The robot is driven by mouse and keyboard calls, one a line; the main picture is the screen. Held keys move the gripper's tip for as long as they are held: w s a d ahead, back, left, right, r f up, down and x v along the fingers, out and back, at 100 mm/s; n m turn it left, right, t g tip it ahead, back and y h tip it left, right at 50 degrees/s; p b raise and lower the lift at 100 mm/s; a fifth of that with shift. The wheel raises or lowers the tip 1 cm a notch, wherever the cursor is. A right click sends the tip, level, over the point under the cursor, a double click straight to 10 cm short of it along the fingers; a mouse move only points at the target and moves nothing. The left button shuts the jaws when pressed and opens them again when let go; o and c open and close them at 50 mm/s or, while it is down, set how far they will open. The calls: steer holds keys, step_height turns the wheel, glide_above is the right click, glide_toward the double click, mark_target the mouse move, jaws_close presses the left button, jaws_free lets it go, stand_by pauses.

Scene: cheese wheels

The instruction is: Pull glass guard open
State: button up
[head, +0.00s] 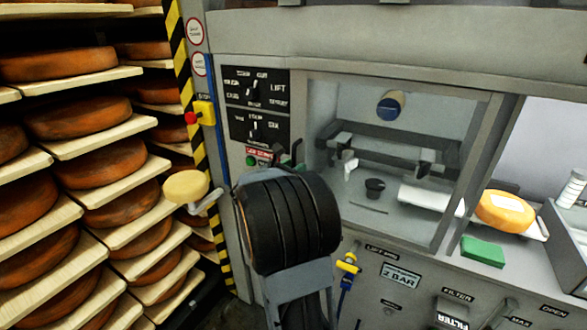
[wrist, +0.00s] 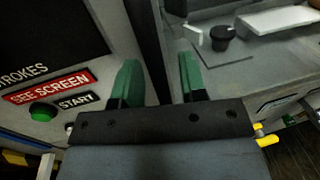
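The glass guard (head: 474,160) is a clear pane in a grey frame across the front of the machine bay, and it appears shut. My gripper (head: 287,158) is at the guard's left edge in the head view, partly hidden by my dark arm. In the wrist view, the two green fingers of my gripper (wrist: 160,82) stand apart. A dark upright edge (wrist: 150,45) runs between and behind them; contact with the fingers cannot be made out.
Left of the guard are a control panel (head: 254,88) and a green start button (wrist: 43,112). Racks of cheese wheels (head: 75,62) fill the left side. A yellow cheese wheel (head: 504,211) and a green block (head: 483,250) lie at the right. A yellow valve (head: 347,264) is below.

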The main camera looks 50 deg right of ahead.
steer(key=shift+c, duration=0.3)
jaws_close()
stand_by(0.3)
